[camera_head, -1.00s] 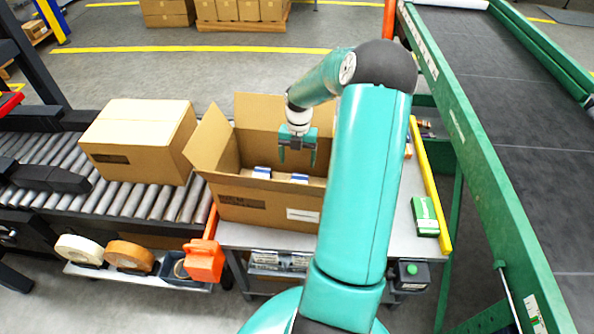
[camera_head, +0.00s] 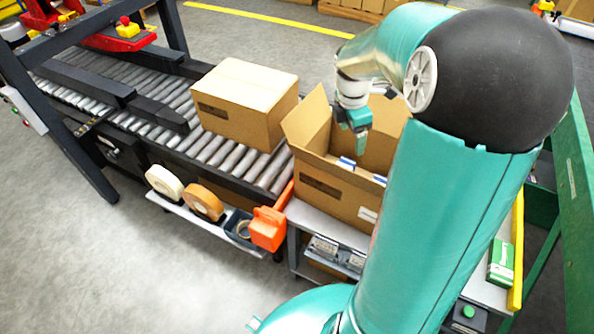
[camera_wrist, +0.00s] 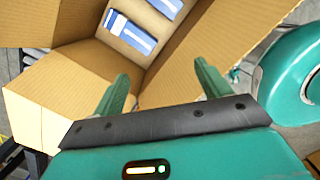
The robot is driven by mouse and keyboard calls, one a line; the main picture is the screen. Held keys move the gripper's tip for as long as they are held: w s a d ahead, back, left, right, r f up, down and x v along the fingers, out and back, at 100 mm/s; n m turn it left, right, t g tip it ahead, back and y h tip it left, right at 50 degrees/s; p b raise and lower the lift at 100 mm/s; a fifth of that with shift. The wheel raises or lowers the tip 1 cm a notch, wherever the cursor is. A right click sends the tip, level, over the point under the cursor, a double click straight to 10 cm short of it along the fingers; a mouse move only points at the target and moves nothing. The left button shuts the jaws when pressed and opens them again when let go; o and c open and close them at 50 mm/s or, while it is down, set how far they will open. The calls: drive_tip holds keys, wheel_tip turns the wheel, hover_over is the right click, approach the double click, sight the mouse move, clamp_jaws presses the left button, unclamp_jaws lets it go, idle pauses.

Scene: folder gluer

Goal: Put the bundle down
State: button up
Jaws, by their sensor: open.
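My gripper (camera_head: 360,128) is above the open cardboard box (camera_head: 330,199), near its upper opening. In the wrist view my gripper (camera_wrist: 160,88) has its two green fingers spread apart with nothing between them. Blue-and-white bundles lie inside the open box; one bundle (camera_wrist: 130,33) shows whole beyond the fingers, and another (camera_wrist: 168,7) is cut by the top edge. In the head view a bundle (camera_head: 346,163) shows just behind the box's near wall. My arm hides the right part of the box.
A closed carton (camera_head: 243,105) stands on the roller conveyor (camera_head: 200,148) to the left. Tape rolls (camera_head: 205,203) and an orange tape dispenser (camera_head: 268,228) sit along the front shelf. A green box (camera_head: 501,258) lies at right by a yellow rail (camera_head: 517,240).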

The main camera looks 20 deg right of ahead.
drive_tip(key=s+a+r+m+t, duration=0.2)
drive_tip(key=s+a+r+m, duration=0.2)
drive_tip(key=a, duration=0.3)
drive_tip(key=s+a+r+m+t+y, duration=0.1)
drive_tip(key=s+a+r+m+t, duration=0.1)
drive_tip(key=s+a+m, duration=0.3)
drive_tip(key=s+a+r+m+t, duration=0.1)
drive_tip(key=s+a+r+m, duration=0.4)
drive_tip(key=a+m, duration=0.2)
drive_tip(key=a, duration=0.2)
drive_tip(key=shift+s+a+r+m+t, duration=0.3)
drive_tip(key=shift+s+a+r+t, duration=0.05)
drive_tip(key=shift+t, duration=0.05)
drive_tip(key=shift+c, duration=0.5)
